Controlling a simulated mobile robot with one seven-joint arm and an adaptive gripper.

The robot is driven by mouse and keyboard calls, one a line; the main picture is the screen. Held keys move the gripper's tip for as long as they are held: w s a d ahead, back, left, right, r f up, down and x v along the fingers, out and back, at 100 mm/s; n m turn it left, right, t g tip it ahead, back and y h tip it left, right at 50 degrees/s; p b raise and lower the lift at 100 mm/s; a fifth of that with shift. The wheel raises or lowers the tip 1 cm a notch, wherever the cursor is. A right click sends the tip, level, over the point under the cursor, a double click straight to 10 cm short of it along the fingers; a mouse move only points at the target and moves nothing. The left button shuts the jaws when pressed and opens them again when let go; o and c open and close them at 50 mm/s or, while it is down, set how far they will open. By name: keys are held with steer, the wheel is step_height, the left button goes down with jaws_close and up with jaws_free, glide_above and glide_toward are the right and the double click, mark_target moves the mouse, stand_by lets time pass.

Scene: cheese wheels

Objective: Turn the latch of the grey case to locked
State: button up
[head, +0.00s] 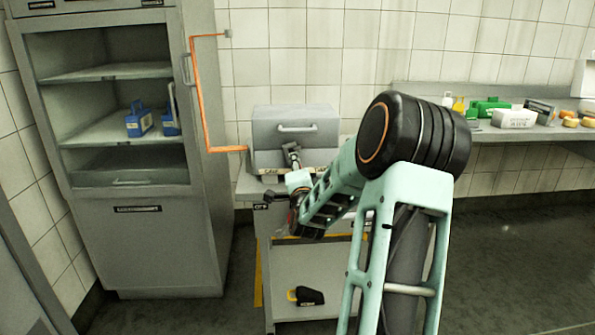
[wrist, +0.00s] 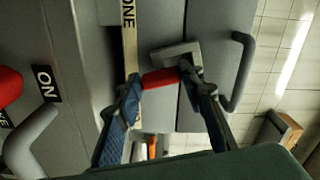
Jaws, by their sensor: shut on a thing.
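The grey case (head: 320,135) stands on a grey cart behind my arm, with a bar handle (head: 297,128) on its front. In the wrist view the case's grey front (wrist: 222,25) fills the upper middle, with the handle (wrist: 243,72) to the right. A latch with a grey plate (wrist: 172,52) and a short red lever (wrist: 160,78) sits at the seam. My gripper (wrist: 163,84) is shut on the red lever, one finger at each end. In the head view my gripper (head: 292,155) is at the case's lower front; the latch cannot be made out there.
A tall grey open-fronted cabinet (head: 145,208) with blue items stands left. An orange pipe (head: 202,100) runs on the wall between it and the case. A shelf (head: 500,132) with several goods is at right. A red part (wrist: 8,86) and grey bar (wrist: 28,138) lie left in the wrist view.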

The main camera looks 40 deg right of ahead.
steer(key=shift+m, duration=1.6)
steer(key=shift+a, duration=0.1)
steer(key=o, duration=1.2)
steer(key=shift+c, duration=0.2)
steer(key=shift+s, duration=0.1)
steer(key=v, duration=1.1)
steer(key=shift+s+a, duration=0.15)
steer(key=shift+s, duration=0.2)
